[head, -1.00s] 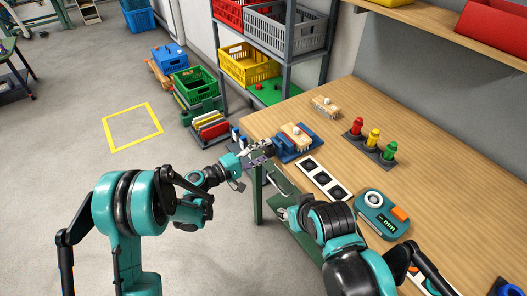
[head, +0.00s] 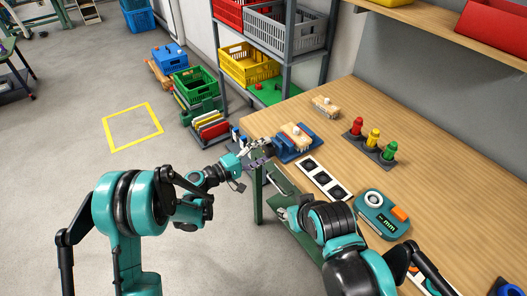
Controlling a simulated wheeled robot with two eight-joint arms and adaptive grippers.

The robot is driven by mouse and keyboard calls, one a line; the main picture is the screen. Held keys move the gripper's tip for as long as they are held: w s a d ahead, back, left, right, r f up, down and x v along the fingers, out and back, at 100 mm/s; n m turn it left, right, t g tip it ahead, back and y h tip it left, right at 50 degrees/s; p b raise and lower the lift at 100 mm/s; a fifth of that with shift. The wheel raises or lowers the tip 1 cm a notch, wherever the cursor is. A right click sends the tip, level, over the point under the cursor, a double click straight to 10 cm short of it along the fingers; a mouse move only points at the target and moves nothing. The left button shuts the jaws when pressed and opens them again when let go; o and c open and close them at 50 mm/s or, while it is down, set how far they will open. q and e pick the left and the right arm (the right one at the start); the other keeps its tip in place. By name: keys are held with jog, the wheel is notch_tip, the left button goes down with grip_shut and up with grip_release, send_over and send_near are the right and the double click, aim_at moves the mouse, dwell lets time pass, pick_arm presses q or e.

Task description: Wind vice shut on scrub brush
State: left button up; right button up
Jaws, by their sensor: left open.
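A blue vice (head: 306,154) stands at the left end of the wooden bench. A scrub brush (head: 296,134) with a light wooden back and a pale knob lies in the vice, between its jaws. My left gripper (head: 266,146) is open at the near left side of the vice, by its front end. The vice's handle is hidden or too small to make out there. I cannot tell whether the gripper touches the vice. My right arm reaches in at the lower middle. Its gripper (head: 284,214) shows only in part near the bench's front edge, and its fingers are unclear.
A second brush (head: 325,106) lies further back on the bench (head: 435,187). Red, yellow and green pegs stand on a dark base (head: 369,148). A white strip with dark squares (head: 322,178) and a teal device (head: 382,214) lie nearer. A crate shelf (head: 287,50) stands behind.

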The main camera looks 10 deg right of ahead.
pick_arm(q)
jog(key=v, duration=1.2)
jog(key=shift+r, duration=0.1)
jog(key=s+a+r+m+y, duration=0.1)
jog(key=s+a+m+y, duration=0.1)
jog(key=s+a+y, duration=0.6)
jog(key=s+a+r+m+t+y, duration=0.1)
jog(key=s+a+r+y, duration=0.1)
jog(key=s+a+y, duration=0.7)
jog(key=shift+s+a+m, duration=0.4)
jog(key=shift+s+a, duration=1.85)
jog(key=shift+a, duration=0.5)
